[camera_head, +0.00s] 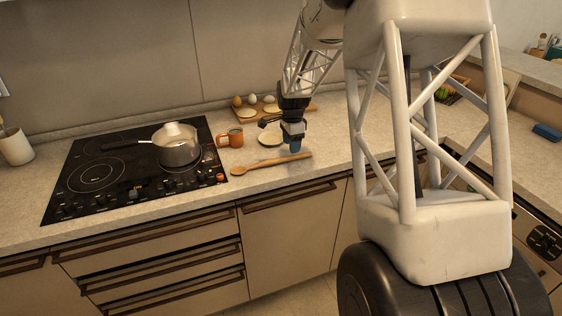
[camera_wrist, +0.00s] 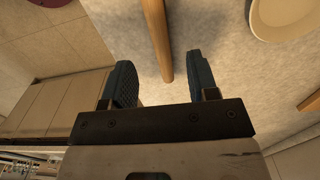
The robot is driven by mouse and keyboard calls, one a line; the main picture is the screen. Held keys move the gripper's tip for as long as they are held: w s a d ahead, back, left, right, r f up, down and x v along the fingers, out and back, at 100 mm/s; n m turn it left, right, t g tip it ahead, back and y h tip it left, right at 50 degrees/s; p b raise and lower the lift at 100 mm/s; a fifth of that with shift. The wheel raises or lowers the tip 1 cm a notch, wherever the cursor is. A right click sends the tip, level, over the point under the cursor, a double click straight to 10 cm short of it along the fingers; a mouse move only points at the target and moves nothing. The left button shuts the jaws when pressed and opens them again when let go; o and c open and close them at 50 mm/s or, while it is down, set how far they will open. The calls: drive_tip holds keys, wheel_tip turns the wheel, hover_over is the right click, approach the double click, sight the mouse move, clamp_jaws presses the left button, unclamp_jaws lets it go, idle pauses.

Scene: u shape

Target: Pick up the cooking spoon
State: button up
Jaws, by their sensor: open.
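The cooking spoon (camera_head: 270,165) is wooden and lies flat on the counter near its front edge, right of the hob, with its bowl end to the left. In the wrist view its handle (camera_wrist: 157,38) runs from the top edge down to between my two fingers. My gripper (camera_head: 294,145) is above the handle, near its right end, with the fingers pointing down. In the wrist view my gripper (camera_wrist: 163,77) is open and empty, with a gap on each side of the handle. The spoon's bowl is out of the wrist view.
A white plate (camera_head: 269,139) lies just behind the spoon; its rim also shows in the wrist view (camera_wrist: 256,27). An orange mug (camera_head: 235,137) stands left of it. A saucepan (camera_head: 177,151) sits on the black hob (camera_head: 95,176). A wooden board with eggs is behind.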

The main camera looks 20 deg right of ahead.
sight(291, 156)
drive_tip(key=shift+f, duration=0.1)
drive_tip(key=shift+f, duration=2.5)
drive_tip(key=shift+c, duration=0.5)
clamp_jaws()
